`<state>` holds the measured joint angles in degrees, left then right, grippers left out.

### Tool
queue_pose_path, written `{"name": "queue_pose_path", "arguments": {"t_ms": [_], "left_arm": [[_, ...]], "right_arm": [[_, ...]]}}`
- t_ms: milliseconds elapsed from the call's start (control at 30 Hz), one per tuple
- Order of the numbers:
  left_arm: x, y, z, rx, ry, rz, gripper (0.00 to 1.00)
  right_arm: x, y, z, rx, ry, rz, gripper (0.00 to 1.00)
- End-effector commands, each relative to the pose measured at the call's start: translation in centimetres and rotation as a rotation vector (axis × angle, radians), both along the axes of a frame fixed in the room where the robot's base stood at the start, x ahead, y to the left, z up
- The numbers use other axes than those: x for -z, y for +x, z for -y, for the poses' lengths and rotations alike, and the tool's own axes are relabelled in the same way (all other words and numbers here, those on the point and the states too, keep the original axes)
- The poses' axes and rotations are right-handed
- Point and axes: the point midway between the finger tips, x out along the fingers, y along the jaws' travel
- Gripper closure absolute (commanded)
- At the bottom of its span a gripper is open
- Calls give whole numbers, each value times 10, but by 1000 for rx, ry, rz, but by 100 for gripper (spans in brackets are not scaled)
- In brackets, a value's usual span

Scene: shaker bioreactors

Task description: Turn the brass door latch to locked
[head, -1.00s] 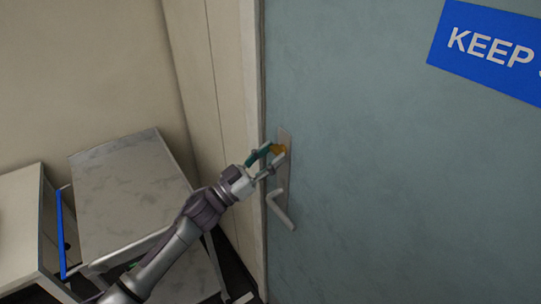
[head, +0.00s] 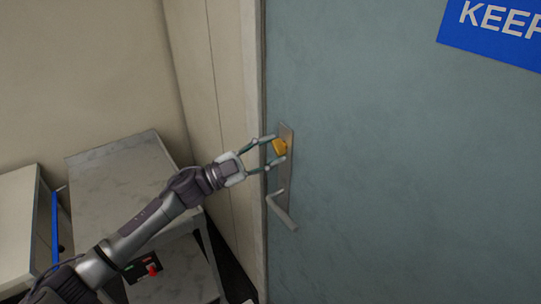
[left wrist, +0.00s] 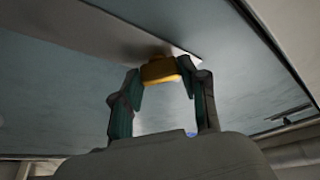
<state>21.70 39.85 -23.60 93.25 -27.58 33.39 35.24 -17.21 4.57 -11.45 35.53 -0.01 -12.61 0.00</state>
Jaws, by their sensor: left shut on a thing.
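The brass latch (head: 279,147) is a small yellow knob on the upper part of a metal plate (head: 287,168) on the blue-grey door (head: 400,170). My left gripper (head: 275,149) reaches it from the left and is shut on it, one finger above and one below. In the left wrist view the latch (left wrist: 160,70) sits between the fingertips of the left gripper (left wrist: 162,80), against the plate. My right gripper is not in view.
A lever handle (head: 281,211) sticks out from the plate just below my left gripper. The door frame (head: 251,120) runs close on the left. A grey table (head: 125,180) stands at lower left. A blue sign (head: 495,35) is at upper right.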

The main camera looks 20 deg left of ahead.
Motion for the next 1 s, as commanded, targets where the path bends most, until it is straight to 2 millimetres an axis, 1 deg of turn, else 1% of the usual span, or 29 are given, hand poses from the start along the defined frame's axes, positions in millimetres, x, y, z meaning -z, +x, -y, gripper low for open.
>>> {"name": "queue_pose_path", "arguments": {"t_ms": [33,267,600,800,1000], "left_arm": [[0,1,-1,0,39,30,91],[-1,1,-2,0,212,166,91],[-4,1,-2,0,452,352,91],[-5,1,-2,0,561,437,91],[-5,1,-2,0,633,492,91]], "right_arm": [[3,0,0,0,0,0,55],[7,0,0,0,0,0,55],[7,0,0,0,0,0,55],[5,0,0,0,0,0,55],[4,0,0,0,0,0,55]]}}
